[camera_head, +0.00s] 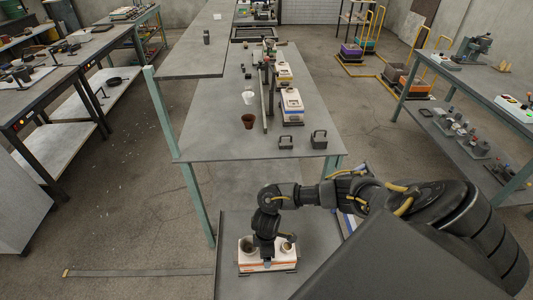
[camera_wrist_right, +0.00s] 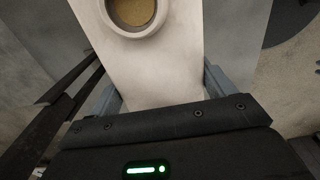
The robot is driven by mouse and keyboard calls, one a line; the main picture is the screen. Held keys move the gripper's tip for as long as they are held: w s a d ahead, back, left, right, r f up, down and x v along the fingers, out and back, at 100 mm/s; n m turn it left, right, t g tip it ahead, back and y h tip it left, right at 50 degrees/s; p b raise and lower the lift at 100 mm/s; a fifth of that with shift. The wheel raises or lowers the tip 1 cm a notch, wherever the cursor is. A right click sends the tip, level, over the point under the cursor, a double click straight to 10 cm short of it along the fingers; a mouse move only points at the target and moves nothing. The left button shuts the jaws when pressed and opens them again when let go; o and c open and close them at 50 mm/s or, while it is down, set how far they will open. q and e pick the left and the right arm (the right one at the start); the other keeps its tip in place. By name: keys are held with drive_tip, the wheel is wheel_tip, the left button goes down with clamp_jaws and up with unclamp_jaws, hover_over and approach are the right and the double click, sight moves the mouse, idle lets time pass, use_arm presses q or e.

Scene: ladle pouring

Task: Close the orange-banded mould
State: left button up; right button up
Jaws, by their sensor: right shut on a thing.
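The orange-banded mould (camera_head: 258,267) is a white block with an orange stripe, low on a grey surface at the bottom of the head view. Two round openings show on its top, partly behind my wrist. My right gripper (camera_head: 267,260) reaches down over it from above. In the right wrist view, the white body of the mould (camera_wrist_right: 160,65) lies between the two blue-grey fingers of my right gripper (camera_wrist_right: 163,92), which is shut on it. A round opening with a tan inside shows at the top there. My left gripper is in neither view.
The grey table (camera_head: 215,143) ahead carries a brown pot (camera_head: 248,121), a white cup (camera_head: 249,98), white boxes (camera_head: 292,105) and two dark handled blocks (camera_head: 318,138). A teal table leg (camera_head: 197,200) stands left of the mould. Open floor lies left.

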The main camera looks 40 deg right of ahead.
drive_tip(key=shift+f, duration=0.25)
idle(0.4)
drive_tip(key=o, duration=1.4)
drive_tip(key=shift+o, duration=1.4)
